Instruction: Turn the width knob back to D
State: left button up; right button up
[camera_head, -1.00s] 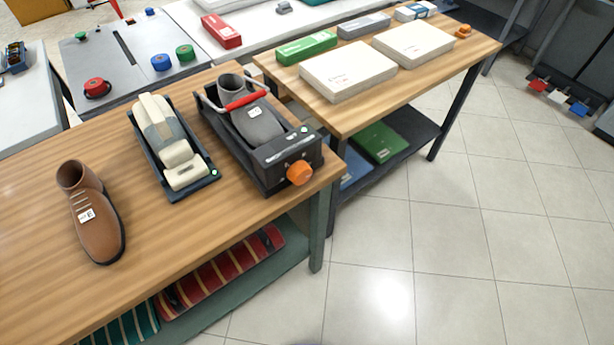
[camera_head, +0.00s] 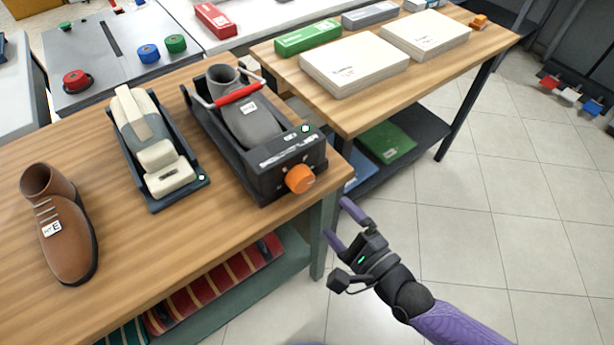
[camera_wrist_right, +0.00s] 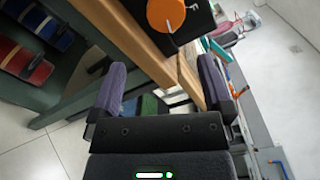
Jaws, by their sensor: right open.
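The orange width knob (camera_head: 300,179) sits on the front end of a dark shoe stretcher (camera_head: 262,180) at the wooden table's right corner. Small marks beside the knob are too small to read. My right gripper (camera_head: 341,222) is open and empty, below and to the right of the knob, apart from it. In the right wrist view, the knob (camera_wrist_right: 165,14) shows at the top, beyond the open fingers (camera_wrist_right: 160,85). My left gripper is not in view.
A second stretcher with a cream form (camera_head: 150,150) and a brown shoe (camera_head: 62,225) stand on the table (camera_head: 225,218) to the left. A second wooden table (camera_head: 375,112) with boxes stands behind right. Tiled floor (camera_head: 480,230) is free at right.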

aim_at(306, 185)
jog(key=shift+m+y, duration=0.3)
jog(key=x, duration=0.3)
jog(key=b+x, duration=0.1)
jog(key=x, duration=0.2)
jog(key=r+b+x, duration=0.1)
jog(key=x, duration=0.3)
jog(key=shift+s+a, duration=0.1)
jog(key=shift+a, duration=0.05)
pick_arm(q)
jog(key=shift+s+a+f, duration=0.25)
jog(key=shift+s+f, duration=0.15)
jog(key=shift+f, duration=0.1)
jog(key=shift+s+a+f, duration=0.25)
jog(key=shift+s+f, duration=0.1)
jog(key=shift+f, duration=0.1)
pick_arm(e)
jog(key=c, duration=1.1)
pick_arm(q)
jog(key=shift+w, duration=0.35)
pick_arm(e)
jog(key=shift+c, duration=0.2)
